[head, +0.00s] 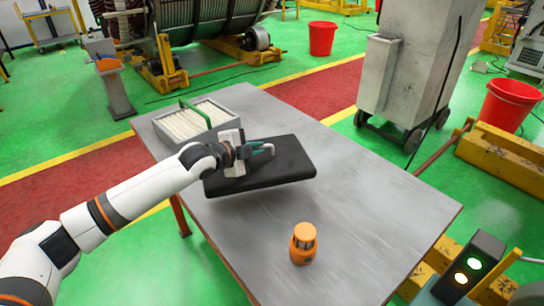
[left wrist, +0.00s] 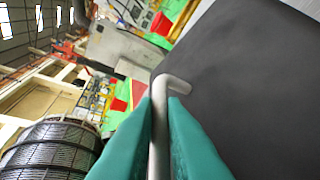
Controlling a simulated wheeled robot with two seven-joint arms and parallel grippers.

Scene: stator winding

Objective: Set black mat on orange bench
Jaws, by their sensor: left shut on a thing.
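The black mat (head: 290,165) is a thick dark rectangular slab over the middle of the bench's far half. A shadow along its near edge suggests that it hangs slightly above the top, but contact is hard to tell. The bench (head: 350,240) has a grey metal top and orange legs. My left gripper (head: 266,150) is over the mat's left part. In the left wrist view its teal fingers (left wrist: 162,105) are shut on a bent pale grey handle (left wrist: 179,83) beside the mat's dark face (left wrist: 255,85). The handle's join to the mat is not clear. My right gripper is out of view.
A grey tray (head: 236,115) with pale bars and a green handle stands at the bench's far left corner. A small orange canister (head: 303,244) stands near the front edge. The bench's right half is clear. A signal box with lit lamps (head: 468,265) is beyond the right side.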

